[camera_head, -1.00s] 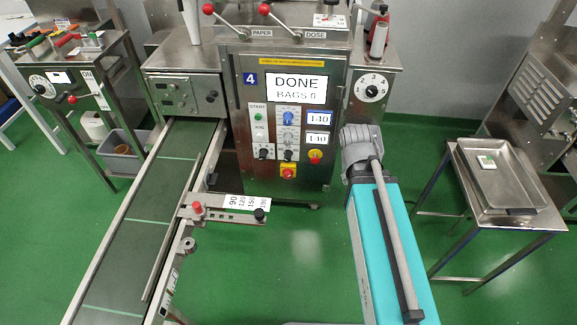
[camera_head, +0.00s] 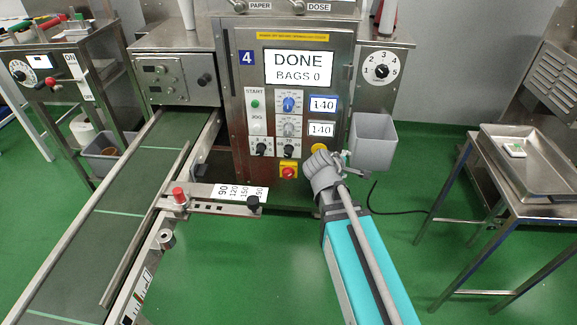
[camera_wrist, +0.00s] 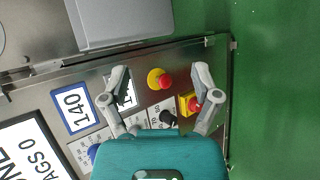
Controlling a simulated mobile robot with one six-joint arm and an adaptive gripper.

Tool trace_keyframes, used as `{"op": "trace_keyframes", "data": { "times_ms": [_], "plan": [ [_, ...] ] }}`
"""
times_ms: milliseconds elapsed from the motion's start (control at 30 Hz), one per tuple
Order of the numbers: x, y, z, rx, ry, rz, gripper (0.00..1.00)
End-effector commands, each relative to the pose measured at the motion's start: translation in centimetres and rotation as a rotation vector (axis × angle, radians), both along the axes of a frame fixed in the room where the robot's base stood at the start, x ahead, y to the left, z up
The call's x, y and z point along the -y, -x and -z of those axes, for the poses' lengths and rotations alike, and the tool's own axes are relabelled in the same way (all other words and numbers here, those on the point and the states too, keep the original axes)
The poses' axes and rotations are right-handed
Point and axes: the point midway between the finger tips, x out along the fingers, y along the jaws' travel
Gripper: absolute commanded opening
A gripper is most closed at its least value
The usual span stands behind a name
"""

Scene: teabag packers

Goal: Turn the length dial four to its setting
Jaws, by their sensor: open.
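Machine four's panel (camera_head: 252,125) carries a blue-pointer dial (camera_head: 288,104) with a grey dial (camera_head: 288,127) below it. Displays reading 140 (camera_head: 322,105) and 140 (camera_head: 321,129) stand beside them. I cannot read which dial is the length dial. My gripper (camera_head: 320,160) is in front of the panel's lower right, below and right of both dials. In the wrist view my gripper (camera_wrist: 160,72) is open and empty, its fingers spread either side of the yellow-and-red stop button (camera_wrist: 160,79). The blue dial (camera_wrist: 93,152) shows at lower left; the grey dial is hidden there.
A red-and-yellow switch (camera_head: 288,172) and black knobs (camera_head: 261,149) sit low on the panel. A grey bin (camera_head: 374,142) is right of my gripper. The conveyor (camera_head: 115,205) and its guide bracket (camera_head: 210,197) stand left. A table with a tray (camera_head: 530,170) is right.

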Motion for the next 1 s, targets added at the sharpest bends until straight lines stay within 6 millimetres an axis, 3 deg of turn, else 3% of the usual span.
{"op": "trace_keyframes", "data": {
  "times_ms": [33,467,1000],
  "plan": [
    [-0.6,-0.5,1.7,0.008,0.044,-0.040,0.80],
    [-6.0,-3.8,5.8,0.076,0.448,-0.362,0.80],
    [-15.3,-5.6,11.7,0.145,1.000,-0.718,0.80]
  ]
}}
